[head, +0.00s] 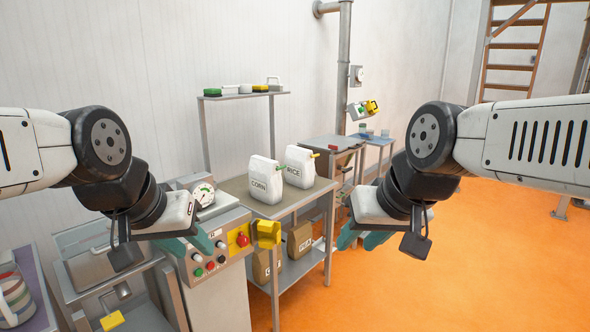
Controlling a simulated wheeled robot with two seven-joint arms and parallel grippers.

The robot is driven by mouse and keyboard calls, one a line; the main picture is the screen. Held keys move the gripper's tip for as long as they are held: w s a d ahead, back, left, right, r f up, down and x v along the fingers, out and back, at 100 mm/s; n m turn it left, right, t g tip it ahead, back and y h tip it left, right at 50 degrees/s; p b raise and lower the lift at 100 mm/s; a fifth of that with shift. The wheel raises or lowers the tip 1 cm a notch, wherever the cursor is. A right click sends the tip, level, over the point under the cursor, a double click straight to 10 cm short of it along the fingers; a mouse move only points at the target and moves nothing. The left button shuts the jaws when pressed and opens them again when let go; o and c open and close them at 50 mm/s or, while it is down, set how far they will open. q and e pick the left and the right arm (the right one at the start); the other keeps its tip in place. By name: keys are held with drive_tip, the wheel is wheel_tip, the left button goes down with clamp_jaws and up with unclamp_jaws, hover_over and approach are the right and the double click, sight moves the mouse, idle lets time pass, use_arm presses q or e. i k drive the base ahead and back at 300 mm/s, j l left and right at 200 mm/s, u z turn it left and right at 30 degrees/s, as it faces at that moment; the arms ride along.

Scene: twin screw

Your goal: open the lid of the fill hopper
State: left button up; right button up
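I cannot tell for certain which thing is the fill hopper. A grey steel box with a flat top (338,143) stands beyond the bench, between my arms, and its top looks shut. Another steel box with a flat lid-like top (92,268) is at the lower left, partly hidden by my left arm. My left gripper (188,244) has teal fingers that look apart and empty, in front of the control panel. My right gripper (361,239) has its teal fingers apart and empty, right of the bench. Neither gripper touches a box.
A bench (318,190) holds white CORN (264,181) and RICE (299,168) jugs, with brown boxes below. A control panel (210,258) with buttons, a gauge (203,194) and a red knob is at the left. Orange floor (480,260) is clear at the right.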

sight(321, 142)
drive_tip(key=i+l, duration=0.35)
drive_tip(key=i, duration=0.15)
drive_tip(key=i+l+z, duration=0.1)
drive_tip(key=i+l, duration=0.2)
drive_tip(key=i, duration=0.15)
drive_tip(key=i+l, duration=0.3)
drive_tip(key=i, duration=0.2)
drive_tip(key=i+l+z, duration=0.1)
drive_tip(key=i+l, duration=0.2)
drive_tip(key=i, duration=0.2)
drive_tip(key=i+l, duration=0.25)
drive_tip(key=i, duration=0.25)
drive_tip(key=i+l+z, duration=0.1)
drive_tip(key=i+l, duration=0.15)
drive_tip(key=i, duration=0.25)
